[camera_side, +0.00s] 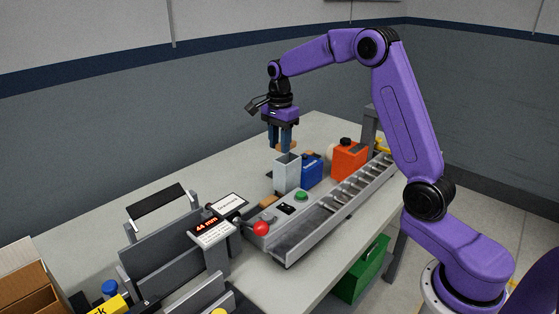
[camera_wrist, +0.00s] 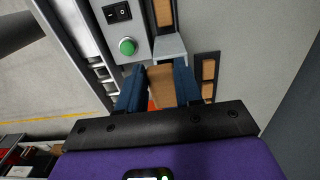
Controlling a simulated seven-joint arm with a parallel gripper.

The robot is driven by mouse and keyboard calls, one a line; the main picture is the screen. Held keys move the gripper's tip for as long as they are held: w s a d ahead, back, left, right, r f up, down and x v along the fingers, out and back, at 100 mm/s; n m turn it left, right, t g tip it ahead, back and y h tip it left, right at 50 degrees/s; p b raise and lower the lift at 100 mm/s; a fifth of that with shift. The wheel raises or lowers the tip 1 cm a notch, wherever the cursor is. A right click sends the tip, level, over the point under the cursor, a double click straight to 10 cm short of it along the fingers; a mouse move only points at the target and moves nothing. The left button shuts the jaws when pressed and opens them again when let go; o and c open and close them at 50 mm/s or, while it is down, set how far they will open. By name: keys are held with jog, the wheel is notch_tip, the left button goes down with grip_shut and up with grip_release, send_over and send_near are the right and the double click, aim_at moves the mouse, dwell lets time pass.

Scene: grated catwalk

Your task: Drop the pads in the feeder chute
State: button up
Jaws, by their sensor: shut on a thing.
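My gripper (camera_side: 282,143) has blue fingers and is shut on a tan pad (camera_side: 287,148), holding it just above the open top of a grey upright chute (camera_side: 287,174). In the wrist view the held pad (camera_wrist: 166,90) sits between the fingers (camera_wrist: 160,88), with the chute's grey top (camera_wrist: 170,46) just beyond it. More tan pads (camera_wrist: 208,69) lie in a dark holder to the right of the fingers. Another tan piece (camera_wrist: 163,12) shows in a dark slot beyond the chute. The chute's inside is hidden.
A conveyor-like machine (camera_side: 325,220) with a green button (camera_side: 301,195) and a red-knobbed lever (camera_side: 261,229) runs beside the chute. A blue container (camera_side: 312,172) and an orange can (camera_side: 349,162) stand close to its right. A display reading 44 mm (camera_side: 207,223) stands at front left.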

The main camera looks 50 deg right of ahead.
jog(key=shift+w+d+r, duration=0.15)
jog(key=shift+w+d, duration=0.2)
jog(key=shift+d, duration=0.25)
jog(key=shift+w+d+r, duration=0.1)
jog(key=shift+w+d, duration=0.2)
jog(key=shift+d, duration=0.25)
jog(key=shift+f, duration=2.25)
jog(key=o, duration=1.6)
jog(key=shift+c, duration=0.2)
jog(key=shift+r, duration=3.05)
jog(key=shift+a, duration=0.1)
